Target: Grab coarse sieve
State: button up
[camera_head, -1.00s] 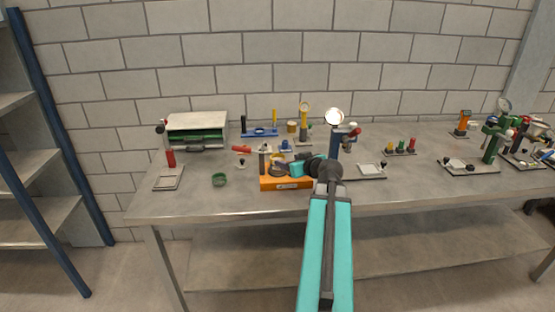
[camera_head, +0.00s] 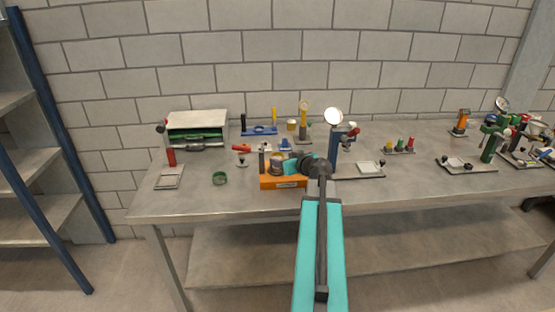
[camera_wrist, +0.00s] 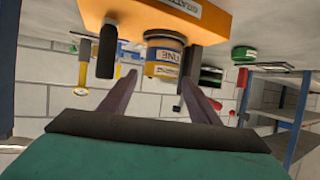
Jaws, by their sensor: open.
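An orange stand (camera_head: 284,182) sits near the table's front edge; it hangs upside down at the top of the wrist view (camera_wrist: 170,14). A round sieve-like stack (camera_wrist: 164,56) is on it, with a yellow label ending in "NE" and a blue band. The stack also shows in the head view (camera_head: 276,167). I cannot read the word coarse on any piece. My gripper (camera_wrist: 158,84) is open, its fingers pointing at the stack, which appears between and beyond the tips. No contact is visible. In the head view my wrist hides the stand's right end.
Dark posts rise from the stand on both sides of the stack, one at its left in the wrist view (camera_wrist: 107,50). A blue post with a round lamp (camera_head: 334,117) stands close right of my wrist.

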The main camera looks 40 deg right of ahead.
aim_at(275, 156)
jog(key=shift+p+x, duration=0.8)
jog(key=shift+x, duration=1.05)
jog(key=shift+a, duration=0.1)
jog(key=c, duration=0.8)
jog(key=shift+r, duration=0.2)
jog(key=shift+r+b, duration=1)
jog(key=shift+r, duration=0.55)
jog(key=s+a+b, duration=0.4)
jog(key=s, duration=0.3)
jog(key=shift+r+b, duration=0.25)
jog(key=shift+b, duration=0.05)
jog(key=shift+s+a+b, duration=0.3)
jog(key=shift+b, duration=0.45)
